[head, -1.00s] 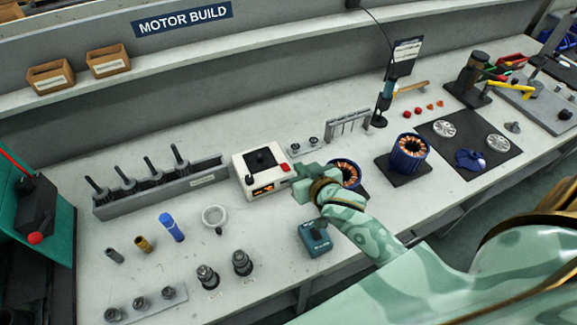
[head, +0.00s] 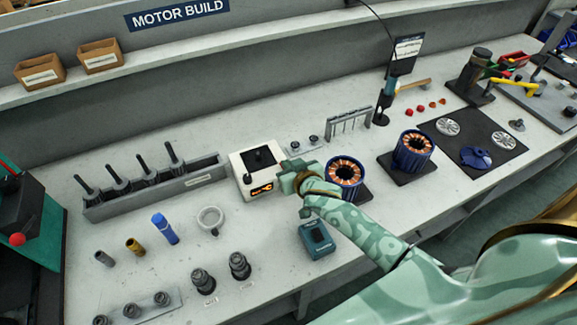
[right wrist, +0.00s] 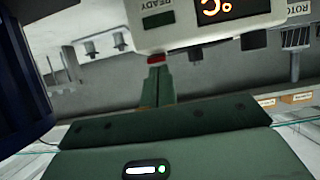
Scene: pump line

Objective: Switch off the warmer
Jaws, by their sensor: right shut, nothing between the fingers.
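The warmer (head: 240,165) is a white box with a black plate on top and a lit orange display (head: 262,189) on its front. My right gripper (head: 284,172) is at its right end and hides the red button in the head view. In the right wrist view, the warmer (right wrist: 180,35) appears upside down, with its display (right wrist: 220,8) lit and a READY label beside it. The shut, empty fingers (right wrist: 158,72) point at the red button (right wrist: 157,58), right at it; I cannot tell whether they touch. My left gripper is not in view.
Copper-wound stators (head: 345,172) stand right of the warmer, close to my right arm. A rack of dark shafts (head: 150,188) stands to its left. A teal device (head: 317,240) lies in front. The bench front between is partly clear.

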